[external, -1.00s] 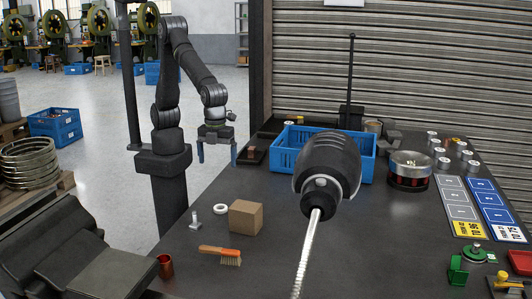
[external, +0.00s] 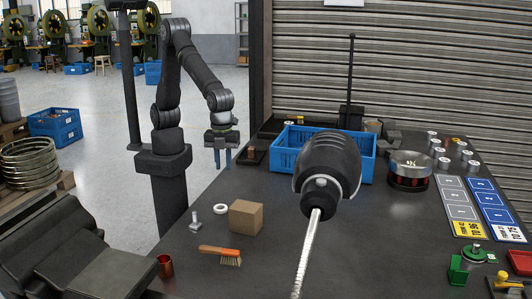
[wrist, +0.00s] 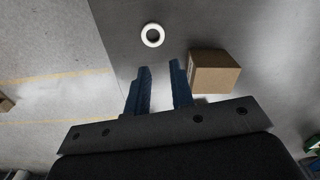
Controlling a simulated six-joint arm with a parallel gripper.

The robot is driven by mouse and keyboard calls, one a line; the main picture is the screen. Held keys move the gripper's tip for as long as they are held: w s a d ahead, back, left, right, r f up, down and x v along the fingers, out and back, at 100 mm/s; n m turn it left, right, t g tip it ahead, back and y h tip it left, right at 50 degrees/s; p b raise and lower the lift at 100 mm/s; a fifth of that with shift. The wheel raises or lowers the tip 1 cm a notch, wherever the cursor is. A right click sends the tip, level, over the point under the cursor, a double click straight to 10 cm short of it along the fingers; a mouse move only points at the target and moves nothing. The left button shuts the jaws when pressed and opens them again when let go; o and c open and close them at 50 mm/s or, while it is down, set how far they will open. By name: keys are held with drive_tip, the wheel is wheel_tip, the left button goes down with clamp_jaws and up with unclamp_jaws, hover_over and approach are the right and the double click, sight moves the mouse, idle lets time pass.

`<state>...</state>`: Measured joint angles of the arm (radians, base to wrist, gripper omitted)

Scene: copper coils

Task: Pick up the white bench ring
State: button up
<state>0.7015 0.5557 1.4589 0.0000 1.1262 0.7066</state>
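The white bench ring (external: 220,209) lies flat on the dark bench near its left edge, beside a cardboard box. In the wrist view the ring (wrist: 152,35) shows whole, beyond the fingertips and a little left of the gap between them. My gripper (external: 223,166) hangs fingers down, well above the bench and farther back than the ring. In the wrist view the two blue fingers of my gripper (wrist: 160,67) stand apart with nothing between them. Nothing hides the ring.
The cardboard box (external: 246,217) stands just right of the ring. A small metal part (external: 195,220) stands just left of it. An orange-handled brush (external: 221,254) and a copper cup (external: 165,265) lie nearer the camera. A blue crate (external: 282,152) stands farther back.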

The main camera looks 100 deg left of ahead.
hover_over(225, 208)
drive_tip(key=a, duration=0.1)
wheel_tip(225, 208, down, 10)
drive_tip(key=shift+s, duration=0.15)
drive_tip(key=shift+d+f, duration=0.15)
drive_tip(key=shift+f, duration=1.3)
drive_tip(key=shift+d+f, duration=0.15)
drive_tip(key=shift+f, duration=1.25)
clamp_jaws()
